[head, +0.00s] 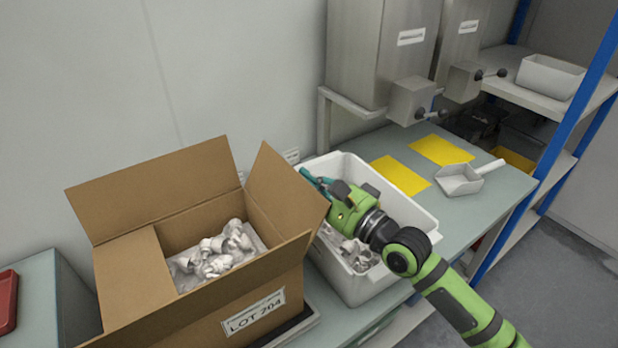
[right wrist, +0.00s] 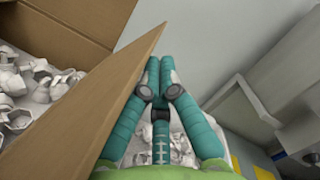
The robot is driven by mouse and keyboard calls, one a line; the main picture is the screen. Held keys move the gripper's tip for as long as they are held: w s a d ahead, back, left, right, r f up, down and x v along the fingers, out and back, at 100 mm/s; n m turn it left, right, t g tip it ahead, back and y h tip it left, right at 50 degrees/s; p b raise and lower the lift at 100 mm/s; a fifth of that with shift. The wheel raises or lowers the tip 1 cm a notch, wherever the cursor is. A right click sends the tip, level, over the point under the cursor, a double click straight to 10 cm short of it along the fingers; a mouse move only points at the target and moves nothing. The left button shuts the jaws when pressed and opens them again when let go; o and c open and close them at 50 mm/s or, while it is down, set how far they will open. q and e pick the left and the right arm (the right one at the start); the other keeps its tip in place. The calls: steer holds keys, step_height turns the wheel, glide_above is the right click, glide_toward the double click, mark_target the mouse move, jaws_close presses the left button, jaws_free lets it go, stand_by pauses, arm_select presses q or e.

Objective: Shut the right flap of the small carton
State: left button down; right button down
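The small carton (head: 222,326), labelled LOT 204, stands open-topped at the lower left in the head view. Its right flap (head: 280,185) stands up, and it also shows in the right wrist view (right wrist: 85,115). Its left flap (head: 135,278) lies folded inward, its back flap (head: 155,190) stands up, and its front flap (head: 205,295) slopes outward. White caps (head: 222,255) lie inside. My right gripper (head: 306,174) is at the right flap's outer side, fingertips together, empty. I cannot tell whether it touches the flap. My left gripper is not in view.
A white tub (head: 415,208) holding white parts stands right of the carton, under my right gripper. Yellow mats (head: 400,176) and a scoop (head: 460,180) lie on the bench. Steel hoppers (head: 375,50) stand behind. A red tray (head: 7,300) is at the far left.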

mark_target(290, 194)
steer(key=shift+s+a+r+n+p, duration=0.2)
steer(key=shift+r+n+p, duration=0.1)
steer(key=shift+p, duration=0.1)
steer(key=shift+s+a+r+n+p, duration=0.15)
steer(key=shift+a+r+n+p, duration=0.35)
steer(key=shift+p, duration=0.45)
steer(key=s+a+r+n+p, duration=0.1)
steer(key=p, duration=0.1)
steer(key=a+n+g+p, duration=0.1)
steer(key=n+p, duration=0.1)
steer(key=p, duration=0.1)
steer(key=shift+s+r+n, duration=0.3)
steer(key=shift+s+r, duration=0.05)
steer(key=shift+s+a+n+h+p, duration=0.3)
steer(key=shift+a+n+p, duration=0.2)
steer(key=shift+p, duration=0.3)
steer(key=shift+s+a+p, duration=0.3)
steer(key=shift+a+p, duration=0.15)
steer(key=shift+p, duration=0.05)
